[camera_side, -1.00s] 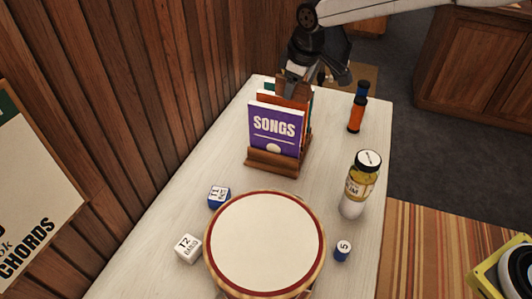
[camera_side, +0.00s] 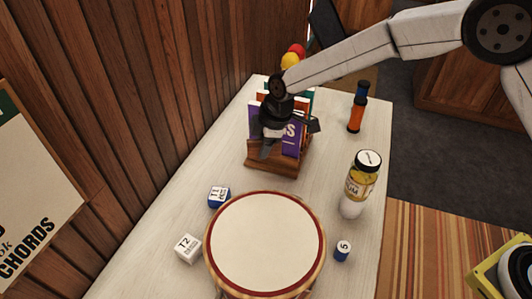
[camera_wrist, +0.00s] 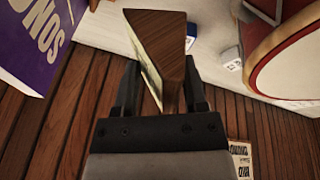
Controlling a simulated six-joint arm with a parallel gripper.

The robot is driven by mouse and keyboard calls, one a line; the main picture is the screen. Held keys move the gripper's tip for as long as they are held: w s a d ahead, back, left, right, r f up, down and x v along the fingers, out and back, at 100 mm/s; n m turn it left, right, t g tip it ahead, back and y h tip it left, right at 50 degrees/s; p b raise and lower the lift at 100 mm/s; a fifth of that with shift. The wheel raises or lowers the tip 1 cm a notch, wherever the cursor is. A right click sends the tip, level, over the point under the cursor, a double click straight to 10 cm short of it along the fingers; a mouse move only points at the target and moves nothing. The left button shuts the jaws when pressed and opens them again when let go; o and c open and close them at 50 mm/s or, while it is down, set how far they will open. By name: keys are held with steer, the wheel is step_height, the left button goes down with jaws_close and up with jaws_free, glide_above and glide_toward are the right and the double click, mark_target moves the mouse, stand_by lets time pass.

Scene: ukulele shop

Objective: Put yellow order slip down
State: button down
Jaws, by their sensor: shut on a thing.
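My gripper (camera_side: 268,150) hangs in front of the purple SONGS book in the rack and hides part of its cover. In the wrist view my gripper (camera_wrist: 162,92) is shut on a dark wooden wedge (camera_wrist: 158,40) with a triangular end and a pale yellow-green strip along its left face. I cannot tell whether that strip is the yellow order slip. No other yellow slip is clear in either view. The held wedge is not distinct in the side view.
The wooden rack (camera_side: 272,168) holds the purple book (camera_side: 292,142) and others. A drum (camera_side: 265,243), blue block (camera_side: 219,196), white block (camera_side: 188,248), small blue cylinder (camera_side: 342,250), jar (camera_side: 360,185) and orange bottle (camera_side: 357,108) stand on the pale table. Bare table lies left of the rack.

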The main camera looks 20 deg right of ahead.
mark_target(279, 155)
steer(key=shift+f, duration=6.05)
steer(key=shift+f, duration=1.85)
steer(key=shift+f, duration=0.1)
steer(key=shift+c, duration=0.6)
jaws_free()
steer(key=shift+v, duration=6.1)
